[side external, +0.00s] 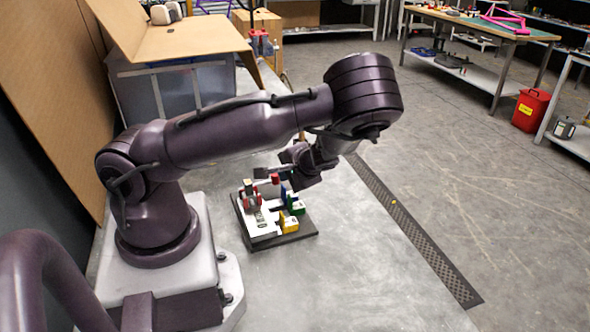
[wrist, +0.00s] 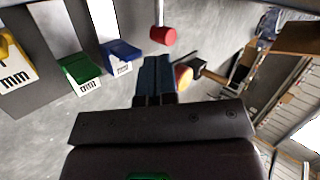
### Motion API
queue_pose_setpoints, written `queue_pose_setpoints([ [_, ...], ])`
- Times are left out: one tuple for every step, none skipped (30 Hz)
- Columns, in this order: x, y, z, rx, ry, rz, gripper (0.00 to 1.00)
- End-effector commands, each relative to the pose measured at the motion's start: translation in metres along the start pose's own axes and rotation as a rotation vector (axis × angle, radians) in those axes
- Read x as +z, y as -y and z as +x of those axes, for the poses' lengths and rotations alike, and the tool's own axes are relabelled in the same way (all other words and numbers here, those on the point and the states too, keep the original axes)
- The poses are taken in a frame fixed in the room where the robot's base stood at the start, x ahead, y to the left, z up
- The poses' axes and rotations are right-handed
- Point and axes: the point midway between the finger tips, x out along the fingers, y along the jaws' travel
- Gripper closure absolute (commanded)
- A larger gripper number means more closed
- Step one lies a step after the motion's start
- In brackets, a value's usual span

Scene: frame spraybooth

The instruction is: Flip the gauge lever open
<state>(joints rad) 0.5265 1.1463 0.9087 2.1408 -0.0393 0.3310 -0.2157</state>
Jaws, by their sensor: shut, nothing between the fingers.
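The gauge device stands on a dark base plate (side external: 300,236) with a white top, beside my arm's base. A lever with a red knob (side external: 275,178) rises above it; in the wrist view the red knob (wrist: 163,36) sits on a thin metal rod just beyond my fingertips. Blue (wrist: 121,52), green (wrist: 80,72) and yellow (wrist: 10,62) blocks marked "mm" lie to its left. My gripper (wrist: 156,62) is shut and empty, with a small apparent gap to the knob. In the side view my gripper (side external: 262,172) is close to the knob; contact cannot be told.
A red and yellow round part (wrist: 183,77) shows right of my fingers, partly hidden. Red parts (side external: 251,199) stand at the device's left side. A cardboard box (side external: 188,40) and a plastic bin are behind. The grey tabletop (side external: 350,270) in front and right is clear.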

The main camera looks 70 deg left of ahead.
Motion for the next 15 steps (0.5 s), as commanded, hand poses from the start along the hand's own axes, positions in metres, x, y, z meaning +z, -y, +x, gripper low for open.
queue_pose_setpoints([
  [0.001,0.001,0.009,-0.002,0.005,-0.001,1.0],
  [0.001,0.001,0.013,-0.002,0.003,0.0,1.0],
  [0.001,0.0,0.017,-0.001,0.004,0.0,1.0],
  [0.001,0.0,0.02,-0.001,0.003,0.0,1.0],
  [0.001,0.0,0.022,-0.001,0.002,0.0,1.0],
  [0.001,0.0,0.025,-0.001,0.002,0.0,1.0],
  [0.0,0.0,0.026,0.0,0.002,0.0,1.0],
  [0.0,0.0,0.028,0.0,0.001,0.0,1.0],
  [0.0,0.0,0.028,0.0,0.001,0.0,1.0],
  [0.0,0.0,0.029,0.0,0.0,0.0,1.0],
  [0.0,0.0,0.029,0.0,0.0,0.0,1.0],
  [0.0,0.0,0.029,0.001,0.0,0.0,1.0],
  [0.0,0.0,0.029,0.001,0.0,0.0,1.0],
  [0.0,0.0,0.029,0.001,0.0,0.0,1.0],
  [0.0,0.0,0.029,0.001,0.0,0.0,1.0],
])
